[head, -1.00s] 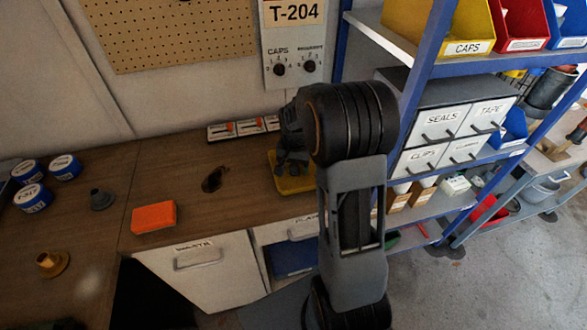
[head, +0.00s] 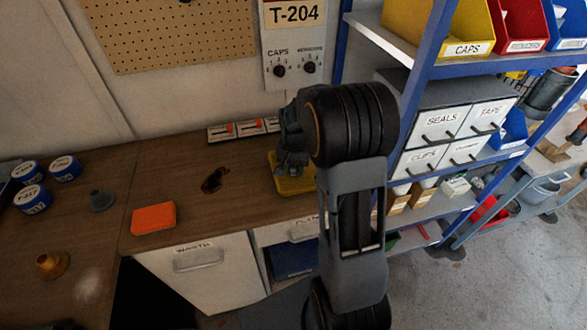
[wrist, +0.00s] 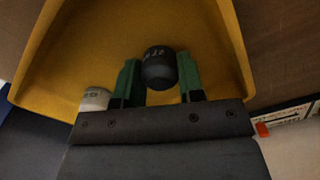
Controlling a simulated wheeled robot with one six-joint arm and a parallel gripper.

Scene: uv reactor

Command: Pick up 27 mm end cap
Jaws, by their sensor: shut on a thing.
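My gripper (wrist: 160,80) has green-lined fingers, shut on a dark grey, rounded end cap (wrist: 159,68) in the wrist view. The cap has light lettering on its side that I cannot read surely, so I cannot confirm the 27 mm size. It is held over a yellow bin (wrist: 75,70). A pale cap (wrist: 96,99) with dark marks lies in the bin to the left of the fingers, partly hidden by my gripper. In the head view the yellow bin (head: 296,188) stands on the bench below my gripper (head: 291,165); the held cap cannot be made out there.
An orange block (head: 153,218), a dark stain-like patch (head: 214,180), a grey fitting (head: 101,201) and a brown fitting (head: 52,264) are on the wooden bench (head: 185,155). Blue-and-white tins (head: 33,198) stand at the left. A blue-framed shelf (head: 417,100) rises close to my arm at the right.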

